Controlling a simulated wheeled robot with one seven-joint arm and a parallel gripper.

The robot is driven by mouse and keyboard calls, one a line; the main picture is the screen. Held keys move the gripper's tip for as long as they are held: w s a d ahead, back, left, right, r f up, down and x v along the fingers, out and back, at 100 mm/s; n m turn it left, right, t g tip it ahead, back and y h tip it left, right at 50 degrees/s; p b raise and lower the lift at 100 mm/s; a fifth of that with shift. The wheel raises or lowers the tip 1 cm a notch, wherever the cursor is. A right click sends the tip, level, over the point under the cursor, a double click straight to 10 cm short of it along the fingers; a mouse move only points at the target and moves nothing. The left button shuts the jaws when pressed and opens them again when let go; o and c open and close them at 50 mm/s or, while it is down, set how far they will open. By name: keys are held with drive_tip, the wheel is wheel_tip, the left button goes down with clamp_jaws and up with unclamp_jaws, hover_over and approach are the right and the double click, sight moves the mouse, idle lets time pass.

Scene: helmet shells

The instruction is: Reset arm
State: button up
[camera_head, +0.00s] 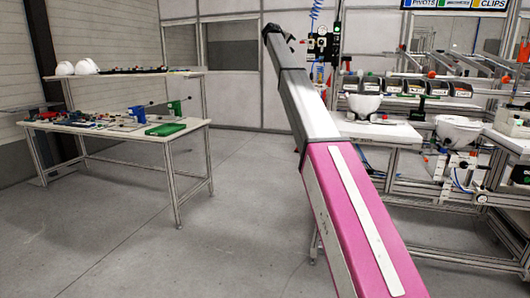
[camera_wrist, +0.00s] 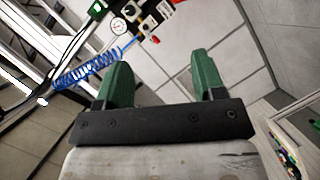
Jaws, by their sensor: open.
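My gripper (camera_wrist: 163,85) shows in the wrist view as two green fingers on a black bar. The fingers stand wide apart, with nothing between them. In the head view my grey and pink arm reaches up and away from the lower right. Its far end, near the top middle, is dark and small, and the fingers there are hard to make out. The gripper is up in the air, apart from the tables and the helmet shells.
At right, workstations hold white shells (camera_head: 364,104) (camera_head: 459,130) and bins (camera_head: 411,87). A blue coiled hose (camera_wrist: 85,73) hangs near my gripper. The left-middle floor is clear.

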drive_tip(key=s+d+f+m+g+y, duration=0.15)
drive_tip(key=s+f, duration=0.65)
drive_tip(key=f, duration=1)
drive_tip(key=s+d+f+g+y, duration=0.25)
drive_tip(key=s+f, duration=0.65)
drive_tip(key=f, duration=0.9)
drive_tip(key=s+d+f+g+y, duration=0.15)
drive_tip(key=s+f, duration=0.65)
drive_tip(key=f, duration=1)
drive_tip(key=s+f+m+g+y, duration=0.1)
drive_tip(key=s+f+g, duration=0.1)
drive_tip(key=s+f, duration=0.7)
drive_tip(key=s+f+m+g+y, duration=0.1)
drive_tip(key=s+f, duration=0.8)
drive_tip(key=s, duration=1)
drive_tip(key=s+f+m+g+y, duration=0.1)
drive_tip(key=s+f+g+y, duration=0.1)
drive_tip(key=s+f, duration=0.8)
drive_tip(key=s+g, duration=0.1)
drive_tip(key=s, duration=0.4)
drive_tip(key=shift+d, duration=0.4)
drive_tip(key=shift+g, duration=0.25)
